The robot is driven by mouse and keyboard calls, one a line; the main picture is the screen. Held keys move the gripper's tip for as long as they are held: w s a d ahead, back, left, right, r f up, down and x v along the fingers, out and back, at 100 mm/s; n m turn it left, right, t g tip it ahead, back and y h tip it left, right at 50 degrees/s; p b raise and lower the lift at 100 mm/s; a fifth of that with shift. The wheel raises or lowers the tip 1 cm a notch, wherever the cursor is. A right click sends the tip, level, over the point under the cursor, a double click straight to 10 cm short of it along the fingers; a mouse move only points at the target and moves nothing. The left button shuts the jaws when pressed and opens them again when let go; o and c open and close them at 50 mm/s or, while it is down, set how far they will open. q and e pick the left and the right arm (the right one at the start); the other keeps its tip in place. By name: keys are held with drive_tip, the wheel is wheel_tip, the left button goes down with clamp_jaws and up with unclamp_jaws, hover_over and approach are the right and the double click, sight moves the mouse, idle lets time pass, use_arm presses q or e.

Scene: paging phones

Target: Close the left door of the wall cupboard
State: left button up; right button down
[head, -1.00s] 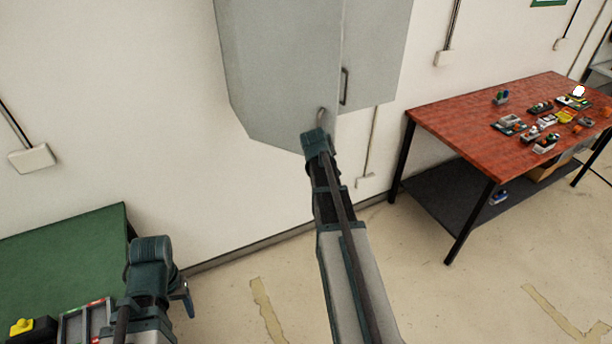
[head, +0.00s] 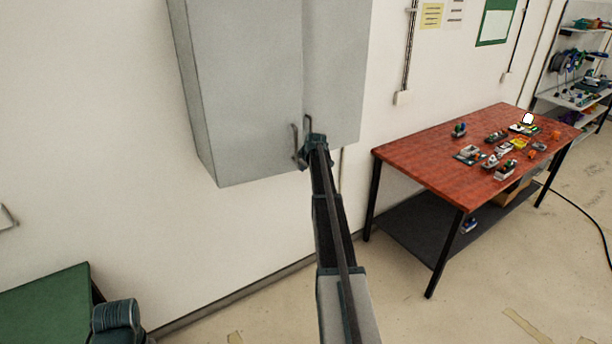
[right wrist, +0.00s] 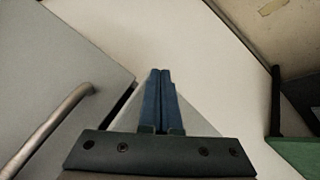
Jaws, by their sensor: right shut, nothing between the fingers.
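The grey wall cupboard (head: 190,100) hangs at the top centre of the head view. Its left door (head: 245,90) lies flat, about in line with the right door (head: 338,70); I cannot tell whether a small gap is left. The left door's bar handle (head: 295,140) stands beside the right door's handle (head: 308,124). My right gripper (head: 302,160) is shut and empty at the left door's lower right corner, just below the handles. In the right wrist view its blue fingers (right wrist: 160,100) are together, beside a grey door panel with a handle (right wrist: 50,130). Contact is unclear.
A red-topped table (head: 430,160) with several small devices stands to the right. A green table (head: 45,305) is at the lower left, beside part of my left arm. A shelf rack (head: 580,95) stands at the far right. The floor between the tables looks clear.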

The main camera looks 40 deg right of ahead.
drive_tip(key=shift+w+d, duration=0.2)
drive_tip(key=shift+w, duration=0.3)
drive_tip(key=shift+w+d, duration=0.15)
drive_tip(key=shift+w, duration=0.3)
